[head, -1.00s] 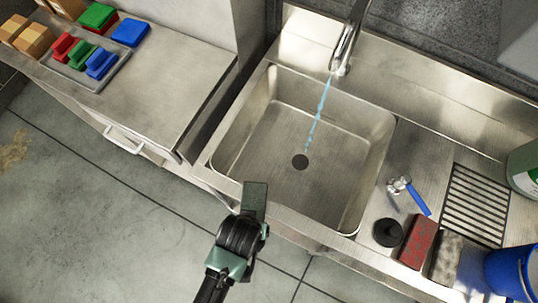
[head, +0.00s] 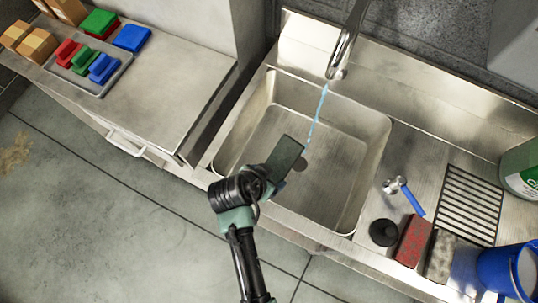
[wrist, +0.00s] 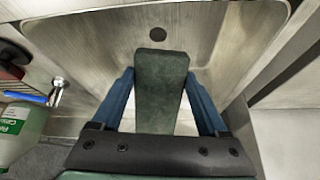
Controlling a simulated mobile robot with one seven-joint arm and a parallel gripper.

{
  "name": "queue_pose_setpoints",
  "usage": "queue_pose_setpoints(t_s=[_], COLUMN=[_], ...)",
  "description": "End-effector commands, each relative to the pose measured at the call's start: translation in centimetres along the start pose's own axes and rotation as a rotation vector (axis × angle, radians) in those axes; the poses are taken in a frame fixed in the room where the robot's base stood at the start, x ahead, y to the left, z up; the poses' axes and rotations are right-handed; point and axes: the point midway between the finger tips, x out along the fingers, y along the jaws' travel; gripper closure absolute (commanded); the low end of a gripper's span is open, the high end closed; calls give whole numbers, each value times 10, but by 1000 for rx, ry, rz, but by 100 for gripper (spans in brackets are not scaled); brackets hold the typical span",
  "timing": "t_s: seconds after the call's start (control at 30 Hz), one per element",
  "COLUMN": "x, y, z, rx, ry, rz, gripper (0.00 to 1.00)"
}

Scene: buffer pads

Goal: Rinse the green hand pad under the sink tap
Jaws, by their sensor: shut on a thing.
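A dark green flat pad (head: 287,156) is held over the sink basin (head: 345,205), near its front left. It also shows upright in the wrist view (wrist: 160,102), between the blue fingers of my gripper (wrist: 159,78), which is shut on it. In the head view the fingers are mostly hidden behind the pad. The tap (head: 341,58) is running. Its thin blue stream (head: 318,112) ends in the picture close to the pad's upper end; I cannot tell if water touches the pad.
Red, green and blue handled pads lie on a tray (head: 88,87) on the left counter. Right of the basin lie a blue-handled tool (head: 413,200), a black plug (head: 383,232), red and grey blocks, a drain grid (head: 468,205), a blue bucket (head: 500,270) and a green jug.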

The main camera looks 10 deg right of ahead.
Motion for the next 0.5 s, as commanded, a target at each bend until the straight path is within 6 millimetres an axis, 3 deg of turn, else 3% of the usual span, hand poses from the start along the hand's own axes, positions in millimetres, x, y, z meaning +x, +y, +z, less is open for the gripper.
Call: queue_pose_setpoints(t_s=[0.17,0.5], x=[7,32], y=[-2,-1], z=[-12,-54], rx=[4,5], ry=[4,3], rz=[1,1], gripper=[88,88])
